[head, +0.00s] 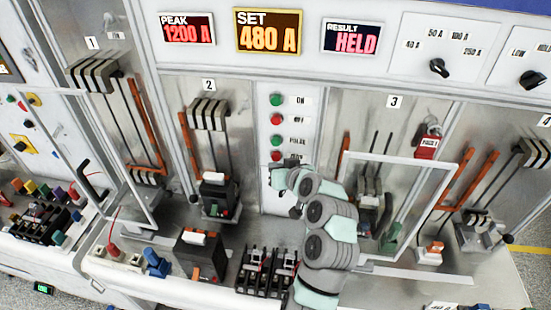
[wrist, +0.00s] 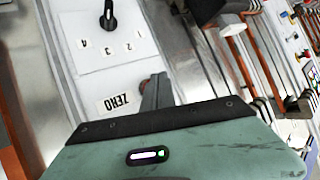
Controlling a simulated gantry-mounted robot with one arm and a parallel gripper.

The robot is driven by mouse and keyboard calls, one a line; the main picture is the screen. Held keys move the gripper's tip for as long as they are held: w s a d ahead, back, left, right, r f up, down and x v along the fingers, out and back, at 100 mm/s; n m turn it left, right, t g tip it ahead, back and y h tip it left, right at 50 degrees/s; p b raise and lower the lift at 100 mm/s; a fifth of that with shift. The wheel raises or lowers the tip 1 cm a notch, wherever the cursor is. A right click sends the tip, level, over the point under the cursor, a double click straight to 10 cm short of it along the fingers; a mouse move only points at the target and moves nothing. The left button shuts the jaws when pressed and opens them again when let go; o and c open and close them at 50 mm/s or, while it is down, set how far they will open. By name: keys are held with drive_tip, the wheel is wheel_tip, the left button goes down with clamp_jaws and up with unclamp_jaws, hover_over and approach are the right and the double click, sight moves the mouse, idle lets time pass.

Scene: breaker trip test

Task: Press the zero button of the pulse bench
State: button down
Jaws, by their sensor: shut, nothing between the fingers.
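The pulse bench's button column (head: 290,122) stands in the middle of the head view, with green and red round buttons and white labels. The lowest red button (head: 275,156) is the zero button, beside a partly hidden label. My gripper (head: 273,172) is shut and empty, close to the panel just below that button. In the wrist view the ZERO label (wrist: 118,101) appears upside down. I cannot tell whether the fingers touch the panel.
A black selector knob (wrist: 108,18) on a white plate lies near the fingers. To the right, bay 3 has a white-framed door (head: 462,180) and a red lockout tag (head: 427,147). Breakers (head: 203,255) stand on the shelf below. Displays read 1200 A, 480 A and HELD.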

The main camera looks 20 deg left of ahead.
drive_tip(key=shift+w, duration=0.15)
idle(0.5)
drive_tip(key=shift+w+a+b, duration=0.1)
drive_tip(key=shift+w+b, duration=0.2)
drive_tip(key=shift+b, duration=0.25)
drive_tip(key=shift+w+b, duration=0.4)
drive_tip(key=shift+w, duration=0.1)
idle(0.5)
drive_tip(key=shift+s, duration=0.1)
drive_tip(key=shift+s+r, duration=0.1)
drive_tip(key=shift+s, duration=0.7)
